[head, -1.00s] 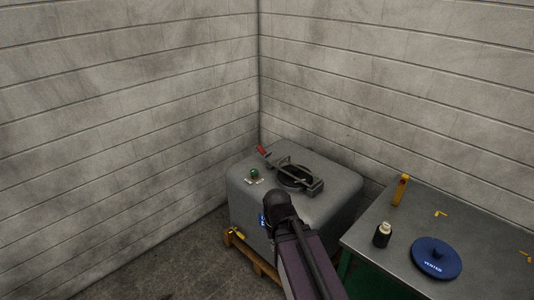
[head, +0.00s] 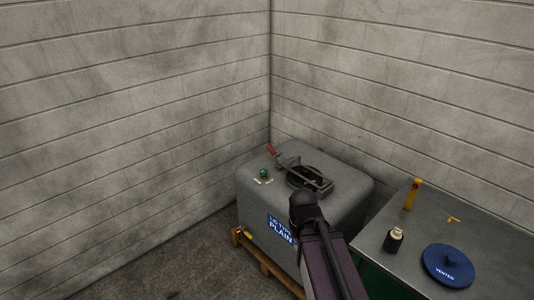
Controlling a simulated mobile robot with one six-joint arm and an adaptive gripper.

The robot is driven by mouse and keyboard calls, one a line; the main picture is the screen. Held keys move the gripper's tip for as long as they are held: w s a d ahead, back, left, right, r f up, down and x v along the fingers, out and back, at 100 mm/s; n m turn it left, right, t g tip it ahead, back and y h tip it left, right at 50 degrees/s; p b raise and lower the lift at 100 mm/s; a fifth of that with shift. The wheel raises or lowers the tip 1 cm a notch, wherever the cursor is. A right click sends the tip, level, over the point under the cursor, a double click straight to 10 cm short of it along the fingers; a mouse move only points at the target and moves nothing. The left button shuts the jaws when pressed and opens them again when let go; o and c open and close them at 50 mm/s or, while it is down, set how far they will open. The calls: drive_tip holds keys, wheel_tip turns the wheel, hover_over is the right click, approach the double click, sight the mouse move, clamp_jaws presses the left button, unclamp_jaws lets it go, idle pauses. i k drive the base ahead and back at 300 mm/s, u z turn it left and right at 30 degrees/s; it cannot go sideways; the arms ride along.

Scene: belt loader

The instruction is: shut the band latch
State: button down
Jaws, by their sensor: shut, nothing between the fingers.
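The grey tank (head: 345,193) stands in the corner. On its top is a round dark lid (head: 300,181) with a grey metal bar across it. The band latch lever (head: 287,160) with a red grip (head: 272,150) sticks out toward the back left of the lid, its red end raised. The fine state of the latch is too small to tell. My arm rises from the bottom of the head view, its dark rounded joint in front of the tank. My gripper's fingers do not show.
A small green-topped fitting (head: 264,173) sits on the tank's left top. The tank stands on a wooden pallet (head: 266,266). At right, a metal table (head: 494,237) holds a blue disc marked VENTED (head: 448,265), a dark bottle (head: 393,240) and a yellow upright piece (head: 412,194).

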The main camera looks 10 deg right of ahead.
sight(269, 148)
drive_tip(key=u, duration=0.05)
drive_tip(key=i, duration=1)
drive_tip(key=z, duration=0.05)
